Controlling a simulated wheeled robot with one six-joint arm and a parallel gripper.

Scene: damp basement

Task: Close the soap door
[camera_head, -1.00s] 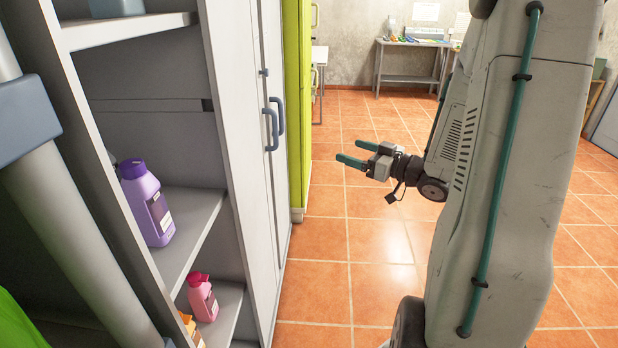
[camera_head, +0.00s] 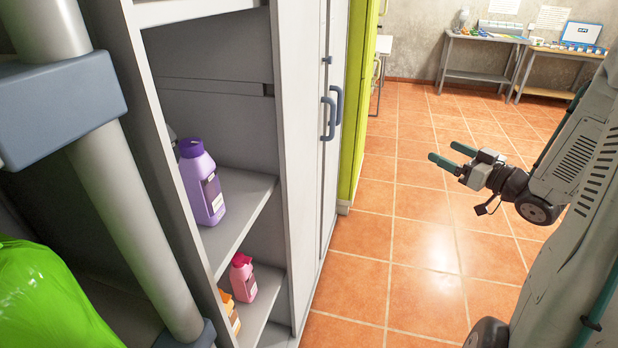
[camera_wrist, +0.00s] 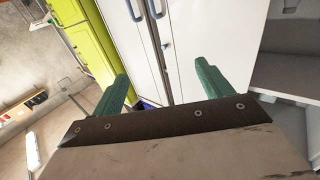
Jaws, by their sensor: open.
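A grey-white cabinet stands on the left in the head view. Its open shelf section holds a purple bottle (camera_head: 202,184) on one shelf and a pink bottle (camera_head: 242,277) with an orange-yellow bottle (camera_head: 229,309) lower down. To the right of the shelves is a tall cabinet door (camera_head: 311,170) with blue-grey handles (camera_head: 331,116); which door is the soap door I cannot tell. My gripper (camera_head: 449,160) is open and empty, over the floor to the right of the cabinet, apart from it. In the wrist view the green fingers (camera_wrist: 160,85) are spread, with white doors and handles (camera_wrist: 150,25) beyond.
A lime-green cabinet (camera_head: 358,100) stands beyond the doors. A bright green bag (camera_head: 45,300) and a grey pole (camera_head: 125,190) are at the near left. Workbenches (camera_head: 480,75) line the back wall. The tiled floor (camera_head: 420,240) between is clear.

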